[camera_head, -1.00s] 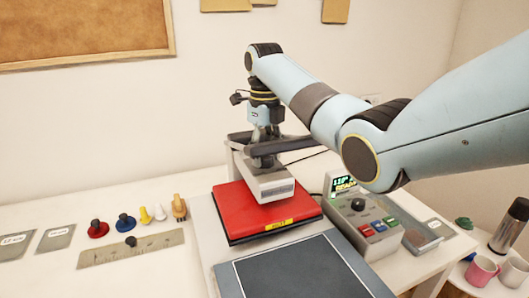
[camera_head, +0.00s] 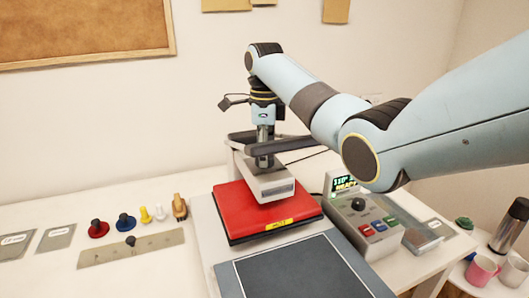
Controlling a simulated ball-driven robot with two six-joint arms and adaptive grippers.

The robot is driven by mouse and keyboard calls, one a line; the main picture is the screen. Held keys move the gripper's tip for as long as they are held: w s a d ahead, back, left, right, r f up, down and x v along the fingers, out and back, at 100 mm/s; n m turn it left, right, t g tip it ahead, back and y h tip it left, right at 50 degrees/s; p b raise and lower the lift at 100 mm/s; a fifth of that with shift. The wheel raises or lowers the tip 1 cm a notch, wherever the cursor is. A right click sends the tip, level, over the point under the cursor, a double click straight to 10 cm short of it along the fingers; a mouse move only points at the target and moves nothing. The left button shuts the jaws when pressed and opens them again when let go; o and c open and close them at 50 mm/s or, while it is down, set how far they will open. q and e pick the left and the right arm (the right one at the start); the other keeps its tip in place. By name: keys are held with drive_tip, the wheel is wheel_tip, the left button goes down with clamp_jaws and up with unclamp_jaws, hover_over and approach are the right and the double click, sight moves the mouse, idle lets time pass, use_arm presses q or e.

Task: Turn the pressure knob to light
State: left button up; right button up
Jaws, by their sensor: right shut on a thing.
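A heat press stands in the middle, with a red plate (camera_head: 262,212) under a pale press head (camera_head: 266,185) on a dark arm (camera_head: 290,145). My right gripper (camera_head: 263,160) points straight down at the top of the press head and is shut there on the pressure knob. The knob is hidden by the fingers, so its setting cannot be read. A grey control box (camera_head: 364,222) stands right of the press, with a black knob (camera_head: 358,204), coloured buttons and a small lit display (camera_head: 345,184). My left gripper is not in view.
A dark flat pad (camera_head: 305,268) lies in front of the press. A ruler-like strip (camera_head: 130,248), coloured knobs (camera_head: 125,222) and grey plates (camera_head: 56,237) lie on the left. A pink mug (camera_head: 482,269) and a flask (camera_head: 510,226) stand at right.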

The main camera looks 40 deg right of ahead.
drive_tip(key=n, duration=0.4)
drive_tip(key=shift+n, duration=0.3)
drive_tip(key=n, duration=1)
drive_tip(key=shift+n, duration=0.4)
drive_tip(key=n, duration=0.5)
drive_tip(key=shift+r, duration=0.1)
drive_tip(key=n, duration=1)
drive_tip(key=shift+w, duration=0.1)
drive_tip(key=n, duration=1)
drive_tip(key=shift+n, duration=0.4)
